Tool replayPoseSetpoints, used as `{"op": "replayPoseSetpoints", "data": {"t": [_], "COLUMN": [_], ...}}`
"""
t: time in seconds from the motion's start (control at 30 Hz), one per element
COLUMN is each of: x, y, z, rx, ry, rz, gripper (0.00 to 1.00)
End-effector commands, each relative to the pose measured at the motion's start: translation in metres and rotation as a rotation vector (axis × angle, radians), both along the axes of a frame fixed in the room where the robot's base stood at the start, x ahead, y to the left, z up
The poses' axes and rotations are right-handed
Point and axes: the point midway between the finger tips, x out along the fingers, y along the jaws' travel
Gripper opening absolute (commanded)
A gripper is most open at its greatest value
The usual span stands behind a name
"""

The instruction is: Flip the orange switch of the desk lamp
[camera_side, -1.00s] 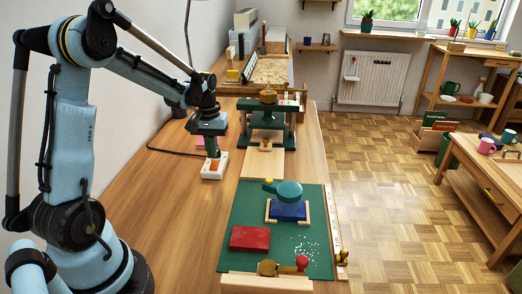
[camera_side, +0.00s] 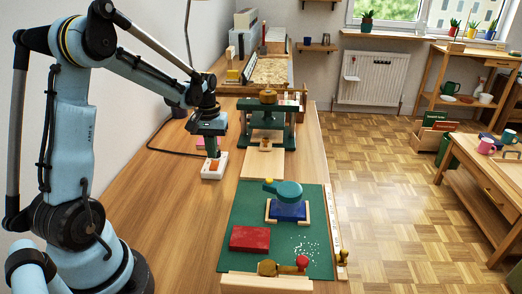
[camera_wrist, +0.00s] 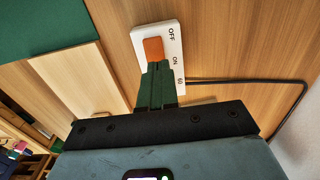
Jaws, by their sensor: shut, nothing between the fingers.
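The orange switch (camera_wrist: 154,49) sits in a white block (camera_wrist: 173,40) marked OFF and ON, with a small mark past ON. In the side view the white block (camera_side: 206,174) lies on the wooden bench, and the orange switch (camera_side: 214,165) shows on its top. My gripper (camera_side: 213,155) points down over the block with its fingers together and empty. In the wrist view my green fingertips (camera_wrist: 155,68) are at the ON-side edge of the switch and cover part of it. I cannot tell whether they touch it.
A black cable (camera_side: 175,152) runs from the block along the bench. A green press (camera_side: 267,122) with a wooden board (camera_side: 264,163) stands to the right. A green mat (camera_side: 238,208) holds a red book (camera_side: 250,238) and a blue block. Bare bench lies in front of the switch block.

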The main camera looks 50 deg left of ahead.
Motion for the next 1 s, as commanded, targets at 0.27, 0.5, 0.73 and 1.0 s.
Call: {"op": "replayPoseSetpoints", "data": {"t": [0.27, 0.5, 0.73, 1.0], "x": [0.000, 0.000, 0.000, 0.000], "y": [0.000, 0.000, 0.000, 0.000], "z": [-0.003, -0.006, -0.009, -0.013], "rx": [0.000, 0.000, 0.000, 0.000], "ry": [0.000, 0.000, 0.000, 0.000], "rz": [0.000, 0.000, 0.000, 0.000], "gripper": [0.00, 0.00, 0.00, 0.00]}}
